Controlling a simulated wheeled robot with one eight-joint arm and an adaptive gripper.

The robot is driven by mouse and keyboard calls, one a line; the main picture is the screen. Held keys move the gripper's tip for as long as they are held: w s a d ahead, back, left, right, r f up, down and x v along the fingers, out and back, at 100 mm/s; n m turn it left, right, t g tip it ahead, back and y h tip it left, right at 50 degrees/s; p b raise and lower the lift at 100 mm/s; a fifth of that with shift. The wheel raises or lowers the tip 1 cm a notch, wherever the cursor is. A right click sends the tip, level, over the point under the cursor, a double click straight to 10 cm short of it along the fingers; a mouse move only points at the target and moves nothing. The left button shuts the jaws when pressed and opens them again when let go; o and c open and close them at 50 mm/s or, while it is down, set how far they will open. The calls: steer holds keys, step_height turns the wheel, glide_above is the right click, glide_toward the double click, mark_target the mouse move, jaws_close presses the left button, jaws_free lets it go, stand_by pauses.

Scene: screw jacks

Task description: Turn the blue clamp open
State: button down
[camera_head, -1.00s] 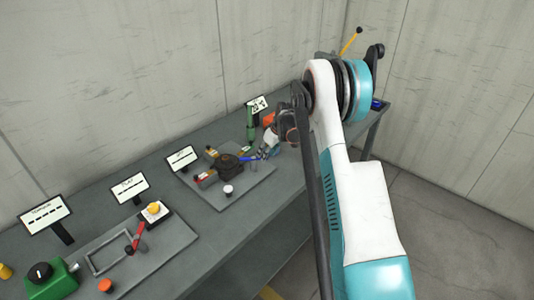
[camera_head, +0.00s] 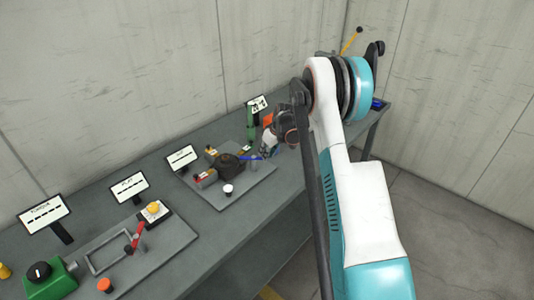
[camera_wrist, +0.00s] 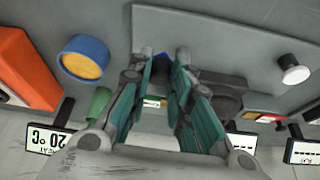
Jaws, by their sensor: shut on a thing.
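The blue clamp's handle (camera_head: 252,158) shows in the head view as a short blue bar beside a dark round body (camera_head: 228,163) on a grey plate. My gripper (camera_head: 268,149) is at the right end of this bar, partly hidden by my own arm. In the wrist view my gripper (camera_wrist: 163,60) points at the plate, and its fingers are close together on the blue handle (camera_wrist: 160,68). Only a small dark blue part shows between the fingers, so its exact angle cannot be told.
A white knob (camera_head: 228,190) stands on the plate's near side. In the wrist view an orange box (camera_wrist: 25,70) and a blue round part with a yellow face (camera_wrist: 84,58) are left of my gripper. A sign (camera_head: 182,157) stands behind the plate.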

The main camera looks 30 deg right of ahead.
steer(key=s+a+m+g+h+b, duration=0.2)
steer(key=a+m+h+b, duration=0.3)
steer(key=m, duration=1.2)
steer(key=shift+a+g+h+b, duration=0.3)
steer(key=shift+a+b, duration=0.6)
steer(key=shift+a, duration=0.5)
steer(key=shift+w, duration=0.1)
steer(key=c, duration=1.5)
jaws_free()
steer(key=shift+o, duration=0.2)
